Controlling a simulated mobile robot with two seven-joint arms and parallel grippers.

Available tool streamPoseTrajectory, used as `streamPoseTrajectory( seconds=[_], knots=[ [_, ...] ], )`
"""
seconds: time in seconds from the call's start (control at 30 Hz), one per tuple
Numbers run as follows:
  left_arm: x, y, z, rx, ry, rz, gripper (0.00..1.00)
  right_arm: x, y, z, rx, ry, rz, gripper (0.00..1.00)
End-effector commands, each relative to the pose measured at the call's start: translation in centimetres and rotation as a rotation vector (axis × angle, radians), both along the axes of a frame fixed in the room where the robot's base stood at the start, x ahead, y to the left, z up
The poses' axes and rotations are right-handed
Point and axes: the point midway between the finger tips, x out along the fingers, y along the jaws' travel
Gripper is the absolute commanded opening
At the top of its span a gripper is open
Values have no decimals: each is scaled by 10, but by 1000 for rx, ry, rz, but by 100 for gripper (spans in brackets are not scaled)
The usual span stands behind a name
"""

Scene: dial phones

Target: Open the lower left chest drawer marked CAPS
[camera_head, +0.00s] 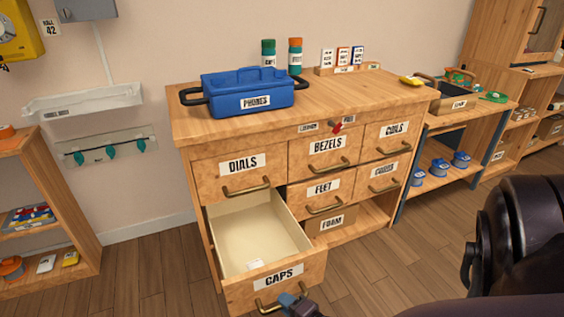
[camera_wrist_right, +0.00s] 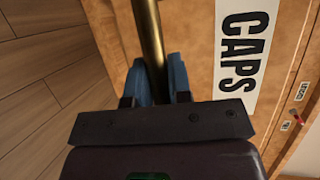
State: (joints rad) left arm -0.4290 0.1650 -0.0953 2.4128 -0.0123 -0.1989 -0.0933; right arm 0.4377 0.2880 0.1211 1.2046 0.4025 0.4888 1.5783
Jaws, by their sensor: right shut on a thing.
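The lower left CAPS drawer (camera_head: 275,279) of the wooden chest (camera_head: 190,130) is pulled far out, its pale inside showing. A small white item lies inside near its front. My right gripper (camera_head: 290,302) is at the drawer's brass handle (camera_head: 268,305), at the bottom of the head view. In the right wrist view, the blue fingers of my right gripper (camera_wrist_right: 163,78) are shut around the brass handle bar (camera_wrist_right: 149,35), beside the CAPS label (camera_wrist_right: 243,45). My left gripper is not in view.
The DIALS drawer (camera_head: 231,175) above is shut, as are the BEZELS, FEET, COILS and CORDS drawers. A blue PHONES case (camera_head: 250,92) stands on the chest top. Shelves (camera_head: 60,205) stand left, a workbench (camera_head: 450,130) right. The floor (camera_head: 150,260) left of the drawer is clear.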

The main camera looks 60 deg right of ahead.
Motion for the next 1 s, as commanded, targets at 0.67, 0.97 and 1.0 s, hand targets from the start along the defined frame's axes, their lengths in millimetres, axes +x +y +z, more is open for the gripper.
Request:
streamPoseTrajectory(
  seconds=[0.67,0.97,1.0],
  knots=[
    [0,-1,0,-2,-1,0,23,0,0,0,-1,0,1,44],
    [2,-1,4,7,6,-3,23,-22,4,7,0,-2,1,44],
    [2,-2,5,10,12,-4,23,-29,5,9,0,-3,1,44]
  ],
)
